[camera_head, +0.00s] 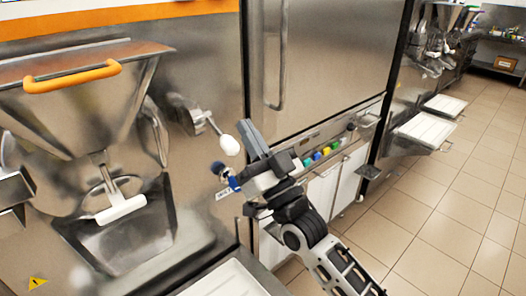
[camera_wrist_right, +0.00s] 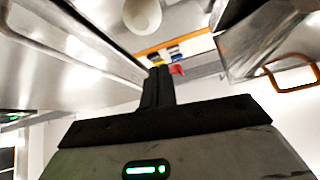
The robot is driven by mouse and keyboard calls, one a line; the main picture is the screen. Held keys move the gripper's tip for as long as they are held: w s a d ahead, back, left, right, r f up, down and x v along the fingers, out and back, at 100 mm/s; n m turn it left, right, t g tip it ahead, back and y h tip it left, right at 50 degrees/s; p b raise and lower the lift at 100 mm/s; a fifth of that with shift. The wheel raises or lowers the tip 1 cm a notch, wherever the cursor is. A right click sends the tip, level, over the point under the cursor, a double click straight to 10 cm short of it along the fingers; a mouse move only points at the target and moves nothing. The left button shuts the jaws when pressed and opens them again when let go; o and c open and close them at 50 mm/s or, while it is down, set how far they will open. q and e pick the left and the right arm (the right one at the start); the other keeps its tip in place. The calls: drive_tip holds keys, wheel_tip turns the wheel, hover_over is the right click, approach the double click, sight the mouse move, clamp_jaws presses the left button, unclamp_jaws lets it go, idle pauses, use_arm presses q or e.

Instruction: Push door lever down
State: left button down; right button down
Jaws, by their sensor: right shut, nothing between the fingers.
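A metal lever with a white ball knob (camera_head: 229,145) sticks out from the freezer front, to the right of the hopper; the arm slopes down toward the knob. A white ball-like end also shows at the top of the right wrist view (camera_wrist_right: 142,15). My right gripper (camera_head: 250,138) is shut and empty, its fingers pointing up just right of the knob. Whether it touches the knob I cannot tell. A second handle with a white bar grip (camera_head: 121,209) sits on the front over the metal chute. My left gripper is not in view.
The steel hopper (camera_head: 75,95) has an orange handle (camera_head: 72,77). White trays (camera_head: 428,129) jut out farther right, with open tiled floor beyond.

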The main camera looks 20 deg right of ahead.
drive_tip(key=shift+w+a+f, duration=0.35)
drive_tip(key=shift+w+f, duration=0.15)
drive_tip(key=shift+f, duration=0.25)
drive_tip(key=shift+w+a+f, duration=0.35)
drive_tip(key=shift+w+f, duration=0.1)
drive_tip(key=shift+f, duration=0.3)
